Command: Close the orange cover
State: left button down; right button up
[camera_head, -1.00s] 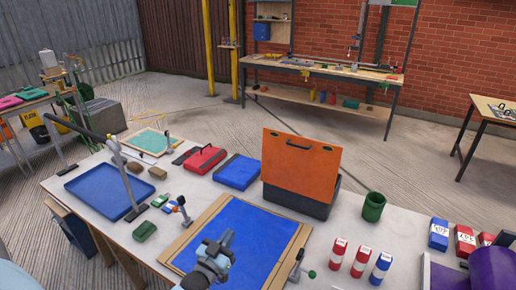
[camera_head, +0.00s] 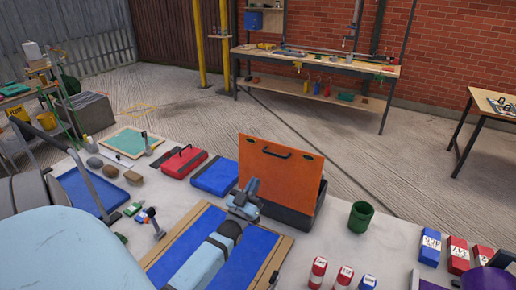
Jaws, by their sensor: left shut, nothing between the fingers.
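The orange cover (camera_head: 280,165) stands raised and open, tilted slightly back, on a dark grey box (camera_head: 300,214). It has a black handle near its upper edge. My left gripper (camera_head: 246,194) is shut and empty. It is in front of the cover's lower left part in the picture and overlaps it; I cannot tell whether it touches. Its light blue arm reaches in from the lower left over a blue mat and hides part of it. My right gripper is not in view.
A blue case (camera_head: 215,175) and a red case (camera_head: 180,163) lie left of the box. A green cup (camera_head: 360,217) stands to its right. Small red and blue containers (camera_head: 318,271) stand at the front. The blue mat (camera_head: 262,240) lies in front of the box.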

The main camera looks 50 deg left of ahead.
pick_arm(q)
jog(key=w+a+r+p, duration=0.2)
jog(key=w+a+p, duration=0.1)
jog(key=w, duration=0.7)
jog(key=shift+r, duration=0.25)
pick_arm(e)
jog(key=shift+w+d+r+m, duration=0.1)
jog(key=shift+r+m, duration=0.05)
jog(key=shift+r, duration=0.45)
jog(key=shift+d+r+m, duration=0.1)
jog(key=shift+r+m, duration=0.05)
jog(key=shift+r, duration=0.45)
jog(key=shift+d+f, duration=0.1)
